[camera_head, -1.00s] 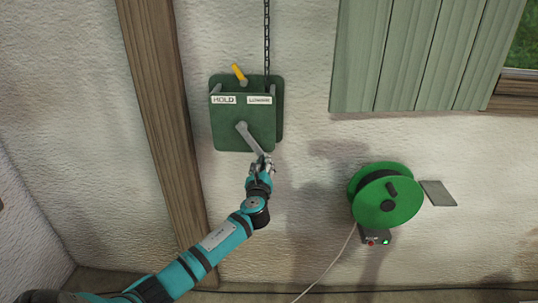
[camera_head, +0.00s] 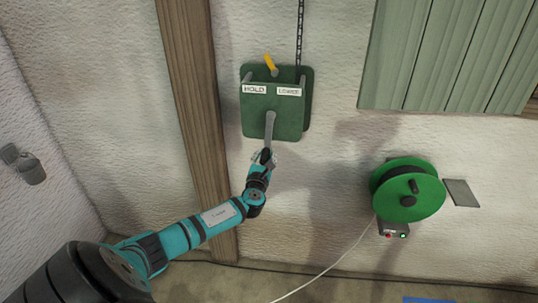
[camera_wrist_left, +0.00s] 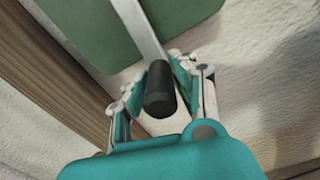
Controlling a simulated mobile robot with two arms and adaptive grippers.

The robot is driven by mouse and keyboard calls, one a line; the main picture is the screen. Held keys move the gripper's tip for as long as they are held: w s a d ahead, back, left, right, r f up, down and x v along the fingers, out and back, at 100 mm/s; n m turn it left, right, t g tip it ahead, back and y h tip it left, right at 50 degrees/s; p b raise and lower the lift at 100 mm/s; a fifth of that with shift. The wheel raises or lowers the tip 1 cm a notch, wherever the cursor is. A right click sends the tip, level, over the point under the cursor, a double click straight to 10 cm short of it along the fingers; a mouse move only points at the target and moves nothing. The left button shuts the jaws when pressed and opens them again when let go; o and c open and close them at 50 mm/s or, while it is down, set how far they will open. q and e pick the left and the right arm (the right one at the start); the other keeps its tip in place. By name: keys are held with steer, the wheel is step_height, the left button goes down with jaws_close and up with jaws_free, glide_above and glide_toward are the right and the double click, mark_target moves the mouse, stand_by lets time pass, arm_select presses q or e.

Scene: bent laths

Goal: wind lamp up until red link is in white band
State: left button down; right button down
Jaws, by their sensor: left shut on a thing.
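A green winch box (camera_head: 262,118) is fixed to the white wall, with a grey crank (camera_head: 270,128) on its front pointing almost straight down. My left gripper (camera_head: 264,157) is at the crank's lower end. In the left wrist view its fingers (camera_wrist_left: 160,84) are shut around the dark crank grip (camera_wrist_left: 161,98). A yellow lever (camera_head: 270,63) on top of the box leans up and left, on the side of the HOLD label (camera_head: 254,89); the other label reads LOWER (camera_head: 289,92). A dark chain (camera_head: 300,28) runs up out of the picture. The lamp, red link, white band and right gripper are out of view.
A wooden post (camera_head: 190,80) stands left of the box. A green cable reel (camera_head: 408,195) is on the wall at the right, with a pale cable hanging down. Green shutter boards (camera_head: 445,55) are at upper right. A dark fixture (camera_head: 24,163) is on the left wall.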

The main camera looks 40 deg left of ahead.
arm_select(q)
steer(key=shift+s+a+f, duration=0.1)
steer(key=shift+s+a, duration=0.05)
steer(key=shift+a, duration=0.05)
steer(key=c, duration=1.1)
jaws_free()
steer(key=shift+o, duration=0.2)
steer(key=shift+s+d, duration=0.3)
steer(key=shift+s, duration=0.05)
steer(key=v, duration=1.1)
steer(key=shift+s, duration=0.1)
